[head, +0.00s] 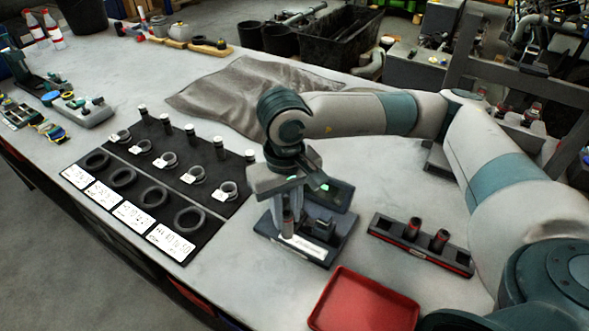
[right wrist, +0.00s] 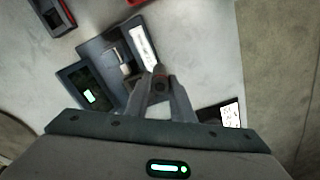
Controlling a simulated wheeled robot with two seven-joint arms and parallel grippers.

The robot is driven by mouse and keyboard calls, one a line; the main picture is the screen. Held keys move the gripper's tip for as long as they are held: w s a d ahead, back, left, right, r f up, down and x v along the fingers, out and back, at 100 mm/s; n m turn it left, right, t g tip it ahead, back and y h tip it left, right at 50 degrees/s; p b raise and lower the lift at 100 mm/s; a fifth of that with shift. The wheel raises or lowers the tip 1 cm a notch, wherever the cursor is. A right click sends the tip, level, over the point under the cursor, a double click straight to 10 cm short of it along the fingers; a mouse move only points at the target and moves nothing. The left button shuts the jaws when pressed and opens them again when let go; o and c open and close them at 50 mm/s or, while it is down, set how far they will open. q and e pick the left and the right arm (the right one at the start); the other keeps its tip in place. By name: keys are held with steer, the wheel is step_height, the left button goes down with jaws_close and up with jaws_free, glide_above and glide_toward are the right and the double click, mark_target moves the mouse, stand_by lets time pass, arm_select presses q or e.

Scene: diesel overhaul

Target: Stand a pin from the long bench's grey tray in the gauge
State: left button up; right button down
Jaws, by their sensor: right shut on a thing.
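My right gripper (head: 289,205) points down over the long bench and is shut on a dark pin with a reddish band (head: 288,224). In the right wrist view the pin (right wrist: 160,79) is between the fingertips (right wrist: 164,95). The gauge (head: 322,226), a dark block with a white label and a small screen, is just beneath and behind the pin; it also shows in the right wrist view (right wrist: 110,50). I cannot tell whether the pin touches it. The dark grey tray (head: 394,238) to the right holds two upright red-banded pins (head: 413,229). My left gripper is out of view.
A red tray (head: 365,302) lies at the bench's front. A black mat (head: 178,215) with rings, pins and white cards lies to the left. A grey cloth (head: 225,90) lies behind. Bare bench shows between the gauge and the grey tray.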

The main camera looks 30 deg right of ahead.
steer(key=m, duration=0.1)
steer(key=m+p, duration=0.1)
steer(key=m, duration=0.1)
steer(key=r+m, duration=0.1)
steer(key=shift+w+d, duration=0.25)
steer(key=shift+w, duration=0.15)
steer(key=w+d+r+m+p, duration=0.2)
steer(key=m+p, duration=0.1)
steer(key=m, duration=1.3)
steer(key=w+d+r+m+p, duration=0.2)
steer(key=w+m+p, duration=0.1)
steer(key=m, duration=1.3)
steer(key=shift+p, duration=0.5)
steer(key=shift+f, duration=0.25)
